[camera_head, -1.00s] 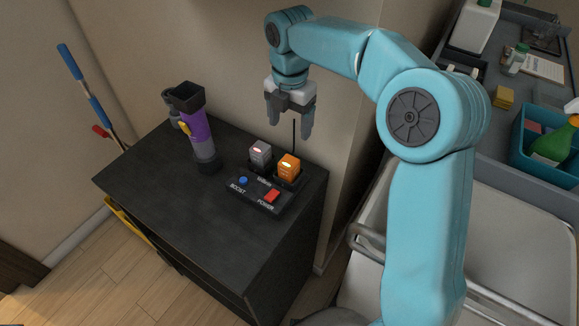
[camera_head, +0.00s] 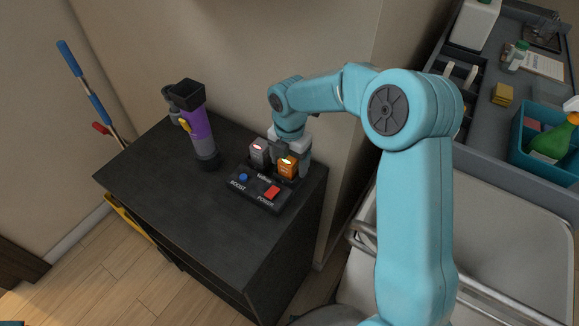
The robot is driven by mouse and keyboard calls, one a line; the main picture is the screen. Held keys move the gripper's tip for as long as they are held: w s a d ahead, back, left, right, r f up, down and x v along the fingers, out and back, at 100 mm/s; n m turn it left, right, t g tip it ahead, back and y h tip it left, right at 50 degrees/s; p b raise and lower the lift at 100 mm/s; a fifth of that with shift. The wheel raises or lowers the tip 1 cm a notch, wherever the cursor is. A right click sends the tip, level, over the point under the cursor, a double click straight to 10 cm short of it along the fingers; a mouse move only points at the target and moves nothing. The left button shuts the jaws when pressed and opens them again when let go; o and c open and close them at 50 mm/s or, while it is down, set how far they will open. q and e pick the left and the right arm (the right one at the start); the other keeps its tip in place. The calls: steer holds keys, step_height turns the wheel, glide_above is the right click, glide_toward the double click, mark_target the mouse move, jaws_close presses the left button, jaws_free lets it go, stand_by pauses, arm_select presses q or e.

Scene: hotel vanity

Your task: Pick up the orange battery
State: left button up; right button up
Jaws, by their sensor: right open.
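The orange battery (camera_head: 287,167) stands upright in the right slot of a black charger (camera_head: 262,189) on the dark cabinet. A grey battery (camera_head: 259,151) stands in the slot to its left. My right gripper (camera_head: 291,163) is lowered at the orange battery, with its fingers open around or just behind it. One finger shows to the right of the battery; the other is partly hidden behind the batteries. I cannot tell whether the fingers touch it. My left gripper is not in view.
A purple and grey handheld vacuum (camera_head: 197,130) stands on the cabinet top (camera_head: 190,205), left of the charger. The charger has a blue button (camera_head: 243,177) and a red switch (camera_head: 272,192). The wall is close behind. A cart (camera_head: 480,110) with supplies stands at right.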

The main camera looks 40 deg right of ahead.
steer(key=shift+w, duration=0.1)
steer(key=shift+a, duration=0.1)
steer(key=c, duration=1.2)
